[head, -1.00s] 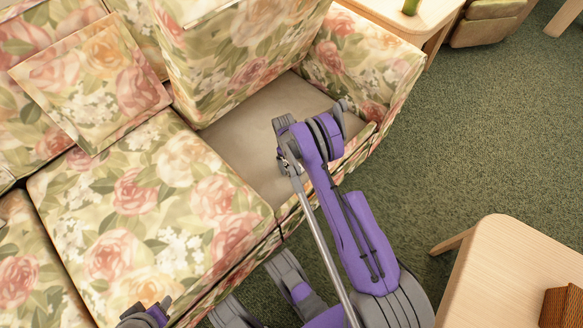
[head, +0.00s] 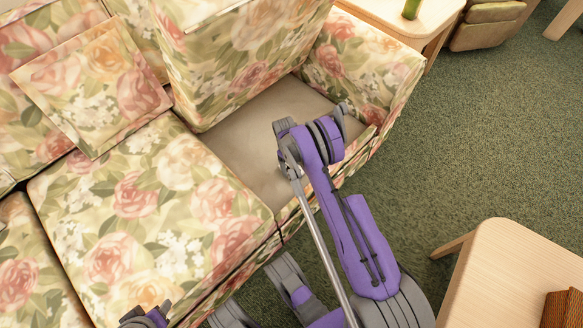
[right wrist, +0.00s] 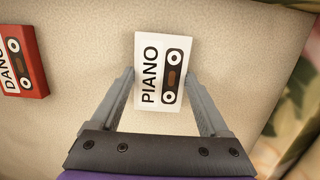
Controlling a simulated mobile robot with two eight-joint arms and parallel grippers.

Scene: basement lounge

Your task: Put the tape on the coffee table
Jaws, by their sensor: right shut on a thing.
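A white cassette tape (right wrist: 147,72) labelled PIANO lies on the beige seat base of the sofa in the right wrist view. My right gripper (right wrist: 160,73) has one finger at each side of it and is shut on it. A red tape (right wrist: 24,62) whose label is partly cut off lies to the left. In the head view my right arm reaches over the bare seat base (head: 245,150), and its wrist hides the tapes and fingers. A light wood table (head: 500,270), seemingly the coffee table, is at the lower right. My left gripper is not clearly visible.
The floral sofa (head: 150,220) fills the left, with a loose cushion (head: 90,80) and a seat cushion standing upright (head: 240,60). An orange-brown object (head: 562,308) sits on the light wood table. Green carpet (head: 450,150) is clear between sofa and table. A side table (head: 385,20) stands behind.

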